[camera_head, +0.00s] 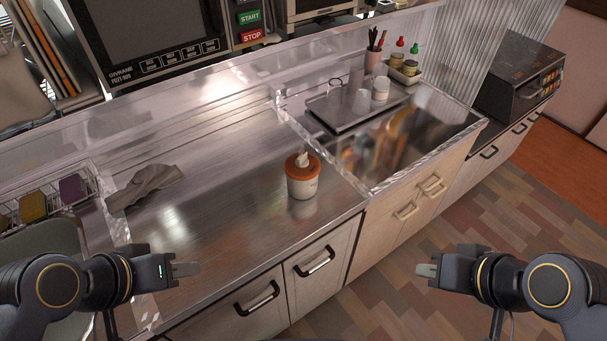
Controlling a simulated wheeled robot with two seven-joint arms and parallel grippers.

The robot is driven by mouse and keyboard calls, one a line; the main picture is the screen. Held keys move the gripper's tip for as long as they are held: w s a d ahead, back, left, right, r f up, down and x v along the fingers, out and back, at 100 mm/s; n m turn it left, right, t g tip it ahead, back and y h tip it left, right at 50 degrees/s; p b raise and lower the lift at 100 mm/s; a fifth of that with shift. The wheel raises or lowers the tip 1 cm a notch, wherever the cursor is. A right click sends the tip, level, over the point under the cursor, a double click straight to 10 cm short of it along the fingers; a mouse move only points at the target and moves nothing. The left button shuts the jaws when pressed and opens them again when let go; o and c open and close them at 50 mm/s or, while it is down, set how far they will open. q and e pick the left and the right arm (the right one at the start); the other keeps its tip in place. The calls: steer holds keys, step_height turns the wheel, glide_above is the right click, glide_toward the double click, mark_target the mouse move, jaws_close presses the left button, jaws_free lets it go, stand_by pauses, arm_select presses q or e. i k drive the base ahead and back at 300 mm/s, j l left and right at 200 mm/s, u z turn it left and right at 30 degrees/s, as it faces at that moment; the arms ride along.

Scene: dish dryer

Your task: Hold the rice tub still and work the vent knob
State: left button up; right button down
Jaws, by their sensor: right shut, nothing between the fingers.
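The rice tub (302,184) is a small white tub with an orange lid, upright on the steel counter near its front edge. A pale vent knob (303,158) sticks up from the lid. My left gripper (198,269) is in front of the counter's left part, to the lower left of the tub and apart from it. Its fingers look edge-on, so I cannot tell whether they are open. My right gripper (418,270) is shut and empty, to the lower right of the tub, over the floor. Neither gripper touches the tub.
A grey cloth (145,187) lies on the counter at left, beside a wire rack (47,199) of containers. A tray (357,105) with cups and bottles stands at the back right. The counter (225,190) around the tub is clear.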

mark_target(298, 162)
steer(key=i+l+u, duration=0.1)
steer(key=l+u, duration=0.3)
steer(key=l, duration=0.15)
steer(key=l+u, duration=0.35)
steer(key=l, duration=0.15)
steer(key=l+u, duration=0.4)
steer(key=l, duration=0.15)
steer(key=k, duration=0.05)
